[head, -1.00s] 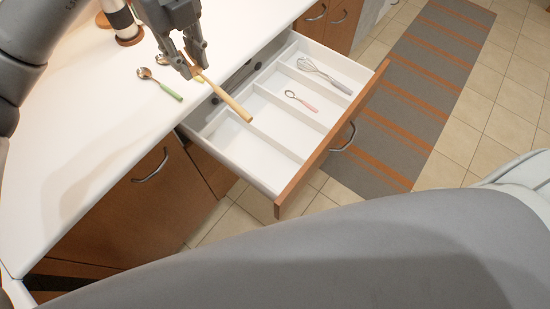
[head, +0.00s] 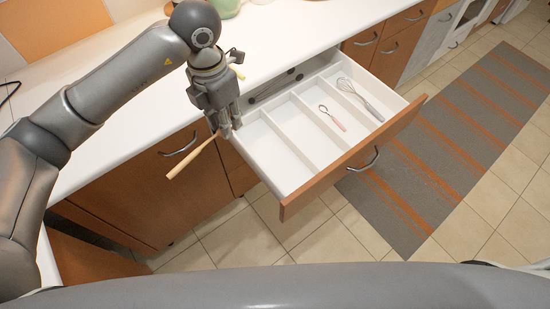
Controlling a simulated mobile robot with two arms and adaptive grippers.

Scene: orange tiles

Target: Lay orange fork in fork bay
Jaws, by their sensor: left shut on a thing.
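My left gripper (head: 226,128) is shut on the orange fork (head: 192,157), whose pale orange handle sticks out down and to the left. The fork's head is hidden by the gripper. The gripper hangs at the left edge of the open drawer (head: 334,172), with the handle in front of the cabinet face. The drawer has several white bays. The leftmost long bay (head: 275,158) and the one beside it (head: 303,133) look empty. Nothing visible marks which is the fork bay. My right gripper is not in view.
A pink-handled spoon (head: 332,118) and a whisk (head: 360,100) lie in the right bays. Dark utensils (head: 275,87) lie in the rear bay. A spoon (head: 236,55) on the white counter (head: 285,32) is partly hidden behind my wrist.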

